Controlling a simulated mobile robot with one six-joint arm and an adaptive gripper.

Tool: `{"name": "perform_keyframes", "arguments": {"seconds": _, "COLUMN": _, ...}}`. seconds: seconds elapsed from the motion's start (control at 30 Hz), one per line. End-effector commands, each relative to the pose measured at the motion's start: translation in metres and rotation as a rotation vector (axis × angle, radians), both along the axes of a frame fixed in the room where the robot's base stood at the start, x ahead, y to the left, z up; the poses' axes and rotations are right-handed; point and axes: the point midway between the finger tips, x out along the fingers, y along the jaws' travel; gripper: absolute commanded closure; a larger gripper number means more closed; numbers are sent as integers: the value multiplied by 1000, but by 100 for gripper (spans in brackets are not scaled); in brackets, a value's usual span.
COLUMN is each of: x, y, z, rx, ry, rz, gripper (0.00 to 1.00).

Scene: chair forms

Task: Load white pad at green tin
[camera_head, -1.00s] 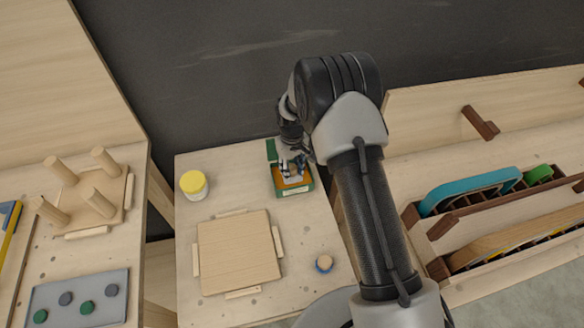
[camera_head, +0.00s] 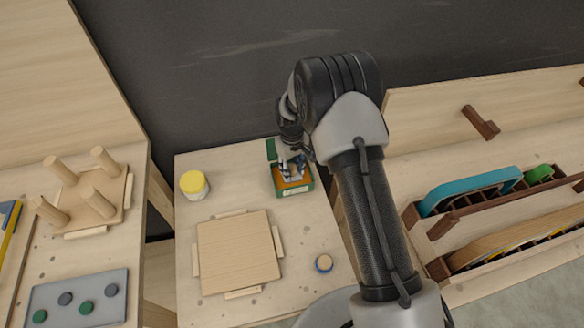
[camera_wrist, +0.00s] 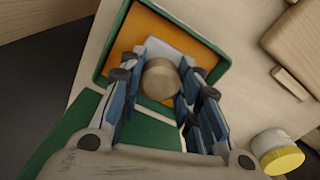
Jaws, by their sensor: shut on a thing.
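The green tin (camera_head: 307,185) stands open near the back right of the middle table, with an orange inside. It fills the upper part of the wrist view (camera_wrist: 121,32), with its green lid beside it. The white pad (camera_wrist: 181,41) shows as a pale square edge over the orange, under a round wooden knob (camera_wrist: 160,79). My gripper (camera_head: 291,172) is down at the tin. In the wrist view its fingers (camera_wrist: 160,84) are shut on the knob from both sides. The pad's underside is hidden, so I cannot tell whether it touches the orange.
A yellow-topped jar (camera_head: 194,185) stands left of the tin. A square wooden board (camera_head: 238,252) lies in front between small strips. A pegged piece (camera_head: 85,190) and a grey tray (camera_head: 78,300) are farther left.

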Motion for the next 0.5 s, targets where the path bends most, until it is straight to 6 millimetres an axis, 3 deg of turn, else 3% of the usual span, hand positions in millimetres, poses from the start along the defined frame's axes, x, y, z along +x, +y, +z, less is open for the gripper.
{"name": "perform_keyframes", "arguments": {"seconds": 0.23, "x": -1, "y": 0, "z": 2, "rx": -1, "ry": 3, "rz": 0, "gripper": 88}}
{"name": "perform_keyframes", "arguments": {"seconds": 0.5, "x": -1, "y": 0, "z": 24, "rx": 0, "ry": 2, "rz": 0, "gripper": 88}}
